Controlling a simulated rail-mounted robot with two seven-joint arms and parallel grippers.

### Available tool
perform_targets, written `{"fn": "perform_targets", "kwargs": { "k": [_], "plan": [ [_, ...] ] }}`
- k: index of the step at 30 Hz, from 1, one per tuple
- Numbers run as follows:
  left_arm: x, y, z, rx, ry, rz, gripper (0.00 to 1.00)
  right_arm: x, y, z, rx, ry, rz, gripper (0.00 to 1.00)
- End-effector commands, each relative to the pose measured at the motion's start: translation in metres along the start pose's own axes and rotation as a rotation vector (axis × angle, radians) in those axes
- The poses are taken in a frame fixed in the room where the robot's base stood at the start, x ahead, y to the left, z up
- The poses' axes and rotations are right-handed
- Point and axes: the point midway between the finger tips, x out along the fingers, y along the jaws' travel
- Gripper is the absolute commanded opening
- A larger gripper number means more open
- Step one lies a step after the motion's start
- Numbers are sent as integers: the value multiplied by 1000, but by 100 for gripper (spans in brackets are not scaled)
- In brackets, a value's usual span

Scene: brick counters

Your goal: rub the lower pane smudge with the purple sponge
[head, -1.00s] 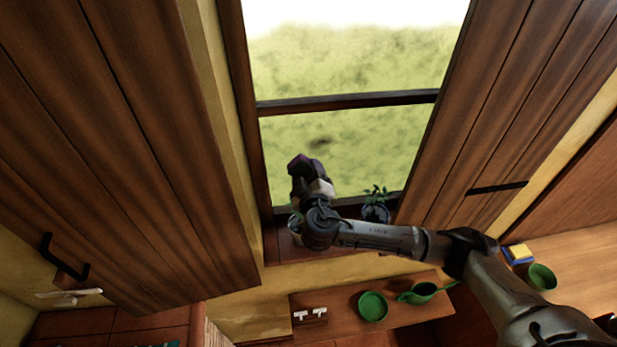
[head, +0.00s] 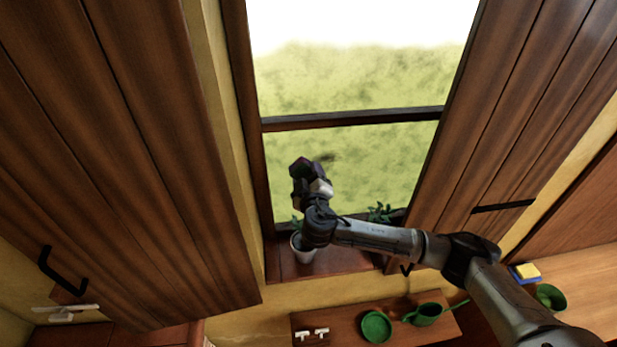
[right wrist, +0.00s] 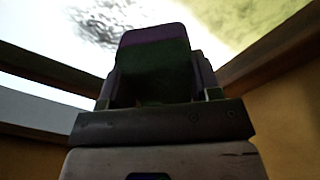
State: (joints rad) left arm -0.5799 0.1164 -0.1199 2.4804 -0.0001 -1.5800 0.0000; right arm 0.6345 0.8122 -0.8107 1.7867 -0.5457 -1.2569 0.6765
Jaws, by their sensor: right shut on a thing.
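My right gripper (head: 307,185) is shut on the purple sponge (head: 301,164) and holds it up in front of the lower window pane (head: 385,160). The dark smudge (head: 327,157) on that pane shows just right of the sponge's top in the head view; the sponge may cover part of it. In the right wrist view the sponge (right wrist: 155,65) stands between the fingers, its top purple and its front dark. I cannot tell whether it touches the glass. My left gripper is not in view.
A white potted plant (head: 302,247) stands on the sill just below my right wrist; another plant (head: 380,213) is behind my forearm. Wooden shutters flank the window. A window crossbar (head: 350,118) runs above. A shelf below holds a green bowl (head: 376,327) and watering can (head: 427,314).

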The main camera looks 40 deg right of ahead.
Motion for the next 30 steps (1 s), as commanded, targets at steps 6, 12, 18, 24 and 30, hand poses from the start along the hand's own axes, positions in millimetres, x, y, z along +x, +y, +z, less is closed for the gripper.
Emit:
{"fn": "perform_targets", "kwargs": {
  "k": [6, 12, 18, 24, 30],
  "plan": [
    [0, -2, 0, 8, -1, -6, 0, 0, 0, 0, 0, 0, 0, 39],
    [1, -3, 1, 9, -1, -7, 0, 1, 0, 0, 0, 0, 0, 39],
    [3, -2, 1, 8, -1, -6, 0, 4, -1, 0, 1, 0, 0, 39],
    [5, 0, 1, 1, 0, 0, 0, 8, 0, 0, 1, -1, 1, 39],
    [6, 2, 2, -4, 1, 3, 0, 12, 0, 0, 0, 0, 1, 39]
  ]
}}
